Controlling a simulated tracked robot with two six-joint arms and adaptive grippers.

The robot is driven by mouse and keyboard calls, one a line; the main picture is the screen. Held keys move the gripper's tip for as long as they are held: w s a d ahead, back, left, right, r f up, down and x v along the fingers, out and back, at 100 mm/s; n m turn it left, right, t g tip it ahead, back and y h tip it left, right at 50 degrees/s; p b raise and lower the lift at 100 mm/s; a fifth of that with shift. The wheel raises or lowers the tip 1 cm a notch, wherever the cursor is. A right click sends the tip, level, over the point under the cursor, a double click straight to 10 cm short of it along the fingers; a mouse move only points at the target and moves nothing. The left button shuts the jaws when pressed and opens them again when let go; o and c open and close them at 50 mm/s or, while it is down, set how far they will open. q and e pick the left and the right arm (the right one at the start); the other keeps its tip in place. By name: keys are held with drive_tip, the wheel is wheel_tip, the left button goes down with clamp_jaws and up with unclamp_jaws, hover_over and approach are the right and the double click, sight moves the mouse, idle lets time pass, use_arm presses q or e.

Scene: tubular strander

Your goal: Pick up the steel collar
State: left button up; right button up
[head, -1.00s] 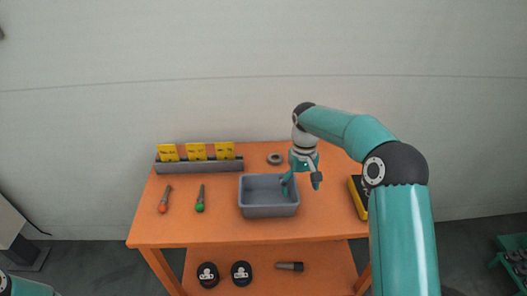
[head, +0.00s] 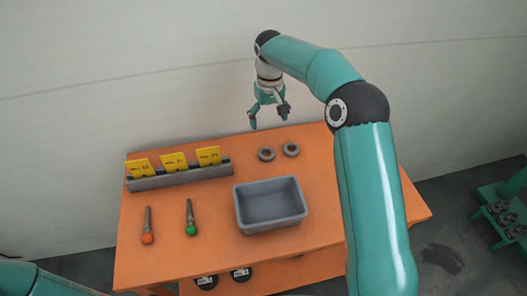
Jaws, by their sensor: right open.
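Two grey rings that look like steel collars lie flat near the back of the orange table: the left ring (head: 266,154) and the right ring (head: 291,149). I cannot tell which of them is the steel collar. My right gripper (head: 268,116) is open and empty. In the picture it shows beyond the two rings, against the table's back edge and the wall, and apart from the rings. Part of my left arm shows at the bottom left, but its gripper is out of view.
An empty grey bin (head: 270,222) stands on the orange table (head: 170,262). A grey rack (head: 180,177) holds yellow cards at the back left. An orange-tipped tool (head: 148,226) and a green-tipped tool (head: 190,218) lie in front. A green stand (head: 490,192) with dark rings is at far right.

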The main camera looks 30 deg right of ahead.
hover_over(266, 156)
drive_tip(key=f, duration=0.8)
drive_tip(key=shift+d+f+p, duration=0.25)
drive_tip(key=shift+f+p, duration=0.05)
drive_tip(key=shift+p, duration=0.1)
drive_tip(key=f+p, duration=0.1)
drive_tip(key=f, duration=0.3)
drive_tip(key=shift+s+a+f+p, duration=0.1)
drive_tip(key=shift+a+f+p, duration=0.1)
drive_tip(key=shift+p, duration=0.2)
drive_tip(key=shift+f, duration=0.55)
drive_tip(key=shift+r, duration=0.1)
drive_tip(key=c, duration=1.4)
drive_tip(key=shift+r, duration=0.15)
drive_tip(key=shift+r, duration=0.6)
wheel_tip(266, 156, up, 18)
drive_tip(key=shift+r+b, duration=0.25)
drive_tip(key=shift+b, duration=0.6)
